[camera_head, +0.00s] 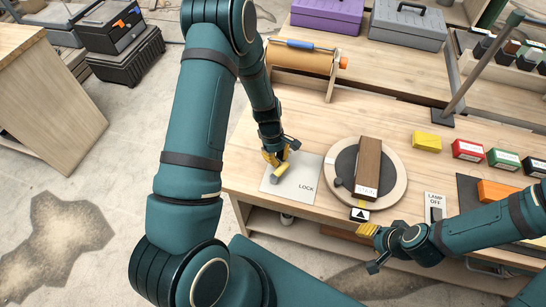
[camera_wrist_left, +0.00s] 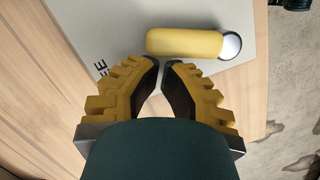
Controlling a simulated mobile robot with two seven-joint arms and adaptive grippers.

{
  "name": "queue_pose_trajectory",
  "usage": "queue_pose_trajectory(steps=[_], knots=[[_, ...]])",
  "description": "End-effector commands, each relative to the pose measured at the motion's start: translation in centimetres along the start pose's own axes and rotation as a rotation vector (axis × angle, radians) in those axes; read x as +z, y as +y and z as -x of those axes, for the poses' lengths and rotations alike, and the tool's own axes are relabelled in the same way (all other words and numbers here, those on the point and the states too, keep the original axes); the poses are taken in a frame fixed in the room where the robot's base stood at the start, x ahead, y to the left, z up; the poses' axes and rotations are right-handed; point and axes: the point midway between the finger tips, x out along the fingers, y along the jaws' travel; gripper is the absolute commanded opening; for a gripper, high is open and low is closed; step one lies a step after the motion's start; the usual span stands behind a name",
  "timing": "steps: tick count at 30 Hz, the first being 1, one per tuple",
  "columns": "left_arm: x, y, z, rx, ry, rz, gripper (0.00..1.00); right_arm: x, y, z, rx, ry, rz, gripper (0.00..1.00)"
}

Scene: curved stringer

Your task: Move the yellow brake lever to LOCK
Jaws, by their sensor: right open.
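The yellow brake lever (camera_head: 280,174) lies over a pale plate (camera_head: 305,170) marked LOCK on its right side. In the left wrist view the lever (camera_wrist_left: 185,42) is a yellow bar with a silver rounded end, just beyond my fingertips. Part of a label, "EE", shows at the left there. My left gripper (camera_head: 272,157) is over the plate, close by the lever. In the wrist view its fingertips (camera_wrist_left: 161,62) are almost together with nothing between them. My right gripper (camera_head: 367,231) is open and empty near the bench's front edge, away from the lever.
Right of the plate, a round turntable (camera_head: 397,191) carries a brown block (camera_head: 368,165). A lamp switch panel (camera_head: 435,207) and several coloured boxes (camera_head: 427,141) stand further right. A paper roll (camera_head: 300,59) is behind.

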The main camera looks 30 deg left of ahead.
Motion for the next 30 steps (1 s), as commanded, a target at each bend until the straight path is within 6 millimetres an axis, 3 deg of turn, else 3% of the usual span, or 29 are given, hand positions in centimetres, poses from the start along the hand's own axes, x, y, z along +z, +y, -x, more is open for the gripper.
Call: queue_pose_trajectory(steps=[15, 30], knots=[[3.0, 1.2, -0.8, -0.121, -0.001, -0.482, 0.00, 0.1, 0.2, -0.6, 0.001, 0.000, 0.000, 0.47], [5.6, 0.9, -1.4, -0.223, -0.001, -0.890, 0.00, 0.1, 0.4, -1.2, 0.003, 0.000, 0.000, 0.47]])
